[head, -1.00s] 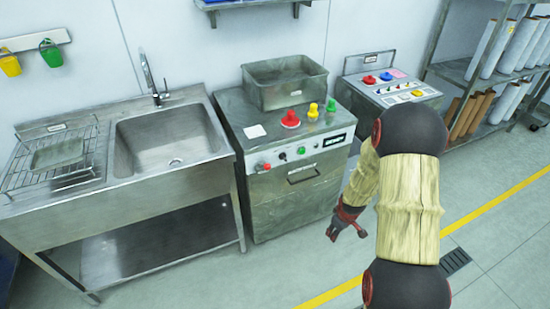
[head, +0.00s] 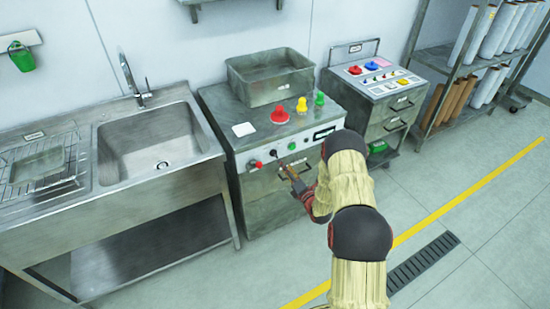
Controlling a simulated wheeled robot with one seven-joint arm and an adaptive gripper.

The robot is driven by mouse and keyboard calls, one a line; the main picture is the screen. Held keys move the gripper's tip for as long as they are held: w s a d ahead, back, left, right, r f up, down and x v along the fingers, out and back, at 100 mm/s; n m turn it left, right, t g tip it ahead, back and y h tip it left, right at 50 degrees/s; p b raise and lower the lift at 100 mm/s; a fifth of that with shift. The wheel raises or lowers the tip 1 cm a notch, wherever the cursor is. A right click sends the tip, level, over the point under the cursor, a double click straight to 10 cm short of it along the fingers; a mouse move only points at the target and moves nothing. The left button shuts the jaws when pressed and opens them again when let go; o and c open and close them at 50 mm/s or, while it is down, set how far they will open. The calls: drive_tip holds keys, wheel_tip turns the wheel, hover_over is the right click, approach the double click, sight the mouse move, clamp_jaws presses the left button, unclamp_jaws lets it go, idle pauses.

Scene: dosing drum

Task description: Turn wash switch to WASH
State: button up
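The dosing unit is a steel cabinet (head: 262,212) with a front control strip. On the strip sit a red knob (head: 256,164), a small dark switch (head: 273,154), a green button (head: 292,146) and a dark display (head: 325,133). The dark switch may be the wash switch, but its label and position are too small to read. My gripper (head: 287,170) is in front of the cabinet, just below and right of the dark switch, pointing up and left toward the strip. I cannot tell whether it touches anything or how far its fingers are apart. It hides part of the front handle.
A steel tub (head: 271,88), a red mushroom button (head: 279,115), and yellow and green knobs stand on the cabinet top. A sink unit (head: 160,155) is at left, another control cabinet (head: 375,85) at right.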

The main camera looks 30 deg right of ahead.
sight(276, 157)
drive_tip(key=shift+w+a+b, duration=0.1)
drive_tip(key=shift+w+b, duration=0.55)
drive_tip(key=shift+w, duration=3.25)
drive_tip(key=c, duration=0.3)
drive_tip(key=c, duration=0.8)
drive_tip(key=shift+c, duration=0.3)
drive_tip(key=shift+f+b, duration=0.15)
drive_tip(key=shift+b, duration=0.2)
drive_tip(key=shift+m+b, duration=0.7)
drive_tip(key=shift+m, duration=0.5)
drive_tip(key=m+b, duration=0.2)
drive_tip(key=m, duration=0.1)
drive_tip(key=shift+m, duration=0.3)
drive_tip(key=m+b, duration=0.2)
drive_tip(key=m, duration=0.3)
drive_tip(key=shift+m, duration=0.3)
